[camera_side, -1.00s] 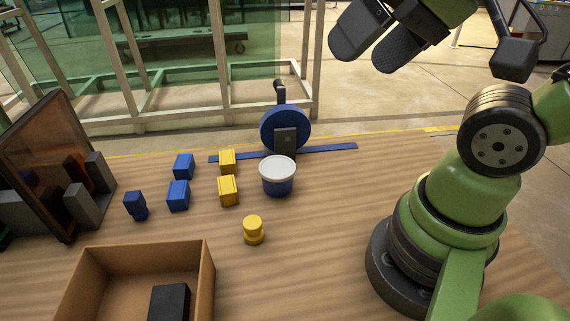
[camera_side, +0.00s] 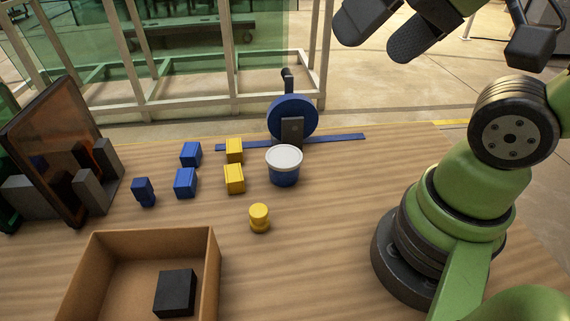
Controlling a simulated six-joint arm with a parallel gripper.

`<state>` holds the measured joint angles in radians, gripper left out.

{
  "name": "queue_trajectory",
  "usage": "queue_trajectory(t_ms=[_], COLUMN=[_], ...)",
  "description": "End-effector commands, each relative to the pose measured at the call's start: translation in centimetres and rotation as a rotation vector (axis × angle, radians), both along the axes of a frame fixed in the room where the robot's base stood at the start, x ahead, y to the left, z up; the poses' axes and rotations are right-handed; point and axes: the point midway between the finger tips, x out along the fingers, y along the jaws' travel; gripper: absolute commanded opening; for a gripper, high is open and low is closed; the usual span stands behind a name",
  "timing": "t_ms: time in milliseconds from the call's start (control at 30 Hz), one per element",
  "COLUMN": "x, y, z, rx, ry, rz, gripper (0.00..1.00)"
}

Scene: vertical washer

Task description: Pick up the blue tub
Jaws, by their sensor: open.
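The blue tub (camera_side: 284,176) stands upright on the wooden table, with a white lid (camera_side: 284,157) on top. It is right of the yellow blocks and in front of the blue disc stand. My gripper (camera_side: 372,42) is at the top of the picture, above and to the right of the tub, well apart from it. Its two dark fingers are spread with nothing between them.
Yellow blocks (camera_side: 234,179), blue blocks (camera_side: 185,183) and a small yellow knobbed piece (camera_side: 259,218) stand near the tub. A blue disc (camera_side: 292,118) on a flat bar is behind it. A cardboard box (camera_side: 213,270) holds a black block (camera_side: 175,293). A framed panel (camera_side: 60,150) leans at left.

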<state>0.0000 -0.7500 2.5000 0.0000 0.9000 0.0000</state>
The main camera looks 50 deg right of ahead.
Motion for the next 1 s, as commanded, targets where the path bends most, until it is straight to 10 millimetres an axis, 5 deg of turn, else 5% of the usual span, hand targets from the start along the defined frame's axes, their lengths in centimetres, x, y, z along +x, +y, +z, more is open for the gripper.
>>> queue_trajectory(t_ms=[167, 367, 700, 1000], x=[1.0, 5.5, 13.2, 15.3], y=[-0.2, -1.4, -3.5, -4.4], z=[-0.2, -2.2, -11.2, -18.0], rx=[-0.015, -0.087, -0.209, -0.253], ry=[0.029, 0.150, 0.381, 0.489], rz=[-0.002, 0.003, 0.067, 0.126], gripper=[1.00, 1.00, 1.00, 1.00])
